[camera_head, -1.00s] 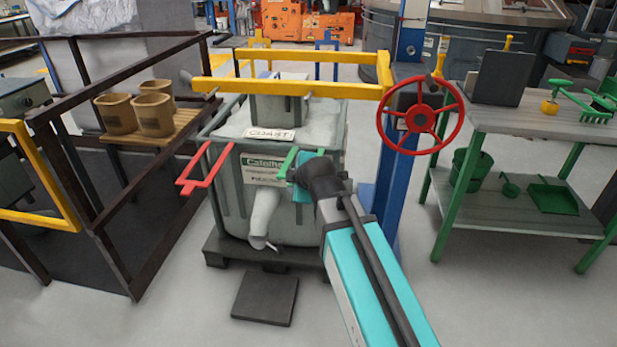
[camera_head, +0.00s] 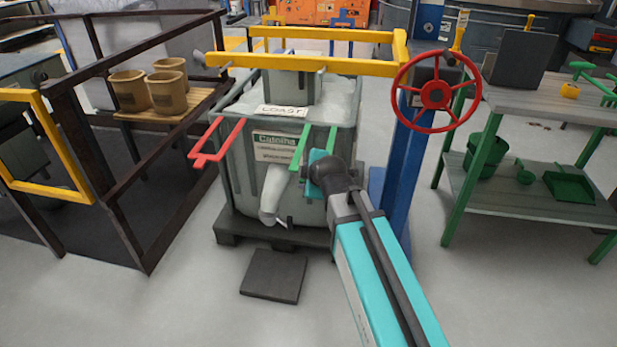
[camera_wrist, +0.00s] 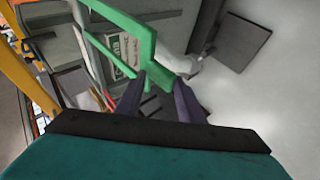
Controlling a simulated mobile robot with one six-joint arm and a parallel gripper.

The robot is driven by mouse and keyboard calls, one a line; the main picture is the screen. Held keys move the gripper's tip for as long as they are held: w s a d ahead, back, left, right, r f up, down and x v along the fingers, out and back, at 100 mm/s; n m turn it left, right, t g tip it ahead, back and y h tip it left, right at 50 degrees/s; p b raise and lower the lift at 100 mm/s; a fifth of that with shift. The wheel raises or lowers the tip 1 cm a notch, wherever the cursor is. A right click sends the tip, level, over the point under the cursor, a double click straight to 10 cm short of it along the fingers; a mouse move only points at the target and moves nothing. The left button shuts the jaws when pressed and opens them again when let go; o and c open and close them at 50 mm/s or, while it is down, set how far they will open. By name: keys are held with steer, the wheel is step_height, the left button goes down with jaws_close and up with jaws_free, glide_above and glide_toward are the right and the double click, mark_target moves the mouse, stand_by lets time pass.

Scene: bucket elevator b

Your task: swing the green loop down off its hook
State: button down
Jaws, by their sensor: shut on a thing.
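The green loop (camera_head: 299,148) hangs at the front right of the grey bin (camera_head: 235,150). In the wrist view the green loop (camera_wrist: 118,28) runs from the upper left down to my fingers. My gripper (camera_wrist: 158,84) is shut on its near end, with one dark finger on each side. In the head view my gripper (camera_head: 308,176) is at the loop's lower end, and my wrist hides part of the loop. I cannot make out the hook or whether the loop touches it.
A red loop (camera_head: 217,143) sticks out left of the green one. A yellow bar frame (camera_head: 330,66) spans above the bin. A red handwheel (camera_head: 436,94) on a blue post (camera_head: 401,165) stands close right of my arm. A grey spout (camera_head: 273,193) points down below.

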steer(key=c, duration=1.8)
jaws_free()
steer(key=shift+w+a, duration=0.1)
steer(key=shift+w, duration=0.3)
steer(key=shift+c, duration=0.2)
steer(key=b+v, duration=0.1)
steer(key=v, duration=0.4)
steer(key=shift+s, duration=0.35)
steer(key=shift+r+b, duration=0.1)
steer(key=shift+b, duration=0.2)
steer(key=b+v, duration=0.1)
steer(key=b, duration=0.3)
steer(key=shift+s+d+r+b, duration=0.2)
steer(key=shift+s+d+b, duration=0.1)
steer(key=shift+b, duration=0.05)
